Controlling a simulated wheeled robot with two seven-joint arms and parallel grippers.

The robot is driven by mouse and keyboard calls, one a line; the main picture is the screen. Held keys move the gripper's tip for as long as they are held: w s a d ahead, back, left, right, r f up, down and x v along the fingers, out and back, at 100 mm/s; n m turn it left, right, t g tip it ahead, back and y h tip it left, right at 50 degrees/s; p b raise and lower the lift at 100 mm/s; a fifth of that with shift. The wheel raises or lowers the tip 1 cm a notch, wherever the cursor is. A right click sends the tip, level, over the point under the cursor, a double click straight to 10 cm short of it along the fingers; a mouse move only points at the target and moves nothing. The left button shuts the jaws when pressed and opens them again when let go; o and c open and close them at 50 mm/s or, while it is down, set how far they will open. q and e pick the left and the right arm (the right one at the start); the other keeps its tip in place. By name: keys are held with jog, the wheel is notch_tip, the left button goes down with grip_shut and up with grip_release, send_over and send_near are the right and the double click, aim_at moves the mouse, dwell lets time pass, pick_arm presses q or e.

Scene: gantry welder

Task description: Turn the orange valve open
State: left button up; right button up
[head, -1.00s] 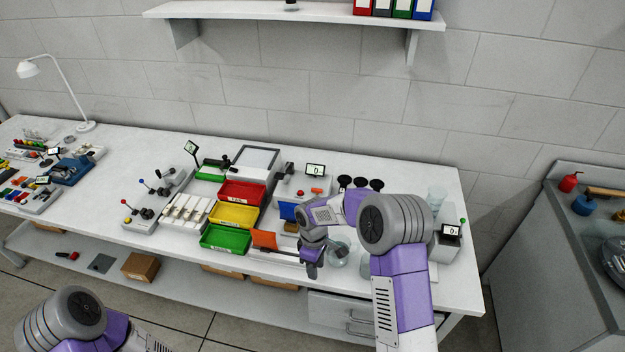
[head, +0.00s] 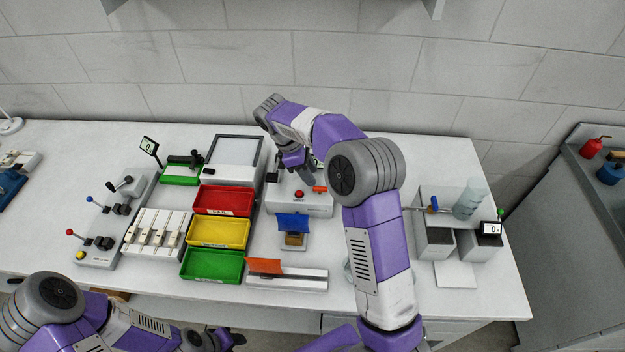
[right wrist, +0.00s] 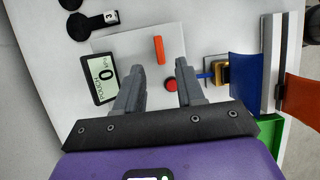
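The orange valve handle (head: 320,189) is a short bar on top of a white box (head: 290,205), which also carries a red button (head: 299,194). In the right wrist view the orange handle (right wrist: 159,49) lies just beyond my fingertips, roughly in line with the gap between them. My right gripper (head: 300,172) is above the back of that box, pointing down. In the right wrist view its two fingers (right wrist: 156,66) are apart with nothing between them. My left gripper (head: 228,339) is low at the front edge, and its finger opening is unclear.
A display reading 0 (right wrist: 104,85) stands on the box beside the handle. A blue-flapped device (head: 292,222) and an orange-flapped one (head: 264,266) are in front. Red (head: 222,211), yellow and green trays lie to the left. A grey block set (head: 435,238) is to the right.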

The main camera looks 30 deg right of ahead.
aim_at(319, 187)
jog(key=b+x, duration=0.1)
jog(key=x, duration=0.4)
jog(key=shift+s+d+f, duration=0.1)
jog(key=shift+f, duration=0.15)
grip_shut()
